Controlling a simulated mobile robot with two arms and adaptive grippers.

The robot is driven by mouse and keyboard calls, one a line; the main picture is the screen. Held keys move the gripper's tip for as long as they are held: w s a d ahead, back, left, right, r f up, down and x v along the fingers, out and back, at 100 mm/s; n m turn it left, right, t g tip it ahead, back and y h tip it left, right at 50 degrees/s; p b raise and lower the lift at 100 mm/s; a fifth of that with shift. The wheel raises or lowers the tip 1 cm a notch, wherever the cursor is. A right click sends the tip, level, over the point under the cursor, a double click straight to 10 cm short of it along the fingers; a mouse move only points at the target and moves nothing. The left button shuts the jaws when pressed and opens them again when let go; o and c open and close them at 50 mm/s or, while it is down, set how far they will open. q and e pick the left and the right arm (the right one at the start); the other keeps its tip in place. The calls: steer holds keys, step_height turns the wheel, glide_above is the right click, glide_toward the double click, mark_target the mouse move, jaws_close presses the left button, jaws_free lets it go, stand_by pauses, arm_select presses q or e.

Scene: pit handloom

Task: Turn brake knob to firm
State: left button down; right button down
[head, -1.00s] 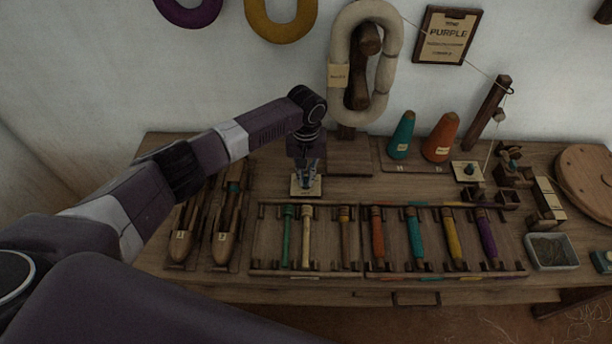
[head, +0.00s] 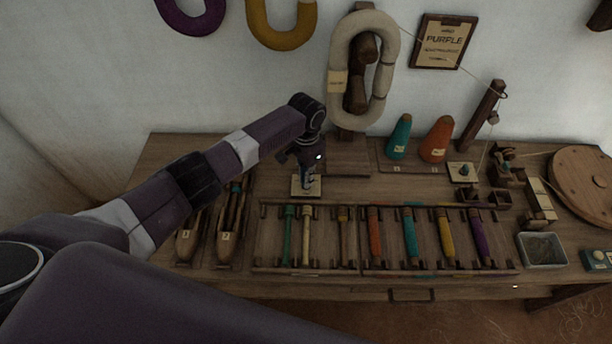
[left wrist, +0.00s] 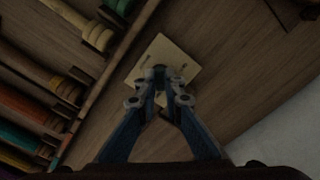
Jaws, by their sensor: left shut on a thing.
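The brake knob (left wrist: 159,70) is a small dark knob on a square cream plate (left wrist: 178,57) with short marks, fixed on the bench. The plate also shows in the head view (head: 297,191), left of the bench's middle and behind the bobbin tray. My left gripper (left wrist: 160,82) comes down over the plate, with its blue fingers closed around the knob. The fingers hide most of the knob, so I cannot read its setting. In the head view my left gripper (head: 308,180) hides the knob. My right gripper is not in view.
Trays with several coloured bobbins (head: 410,238) lie just in front of the plate. Shuttles (head: 226,235) lie to the left. Teal (head: 399,138) and orange (head: 438,140) cones stand at the back.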

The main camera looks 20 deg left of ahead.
arm_select(q)
steer(key=shift+r+m, duration=0.1)
steer(key=shift+m, duration=1)
steer(key=c, duration=2.1)
jaws_free()
step_height(320, 180, up, 12)
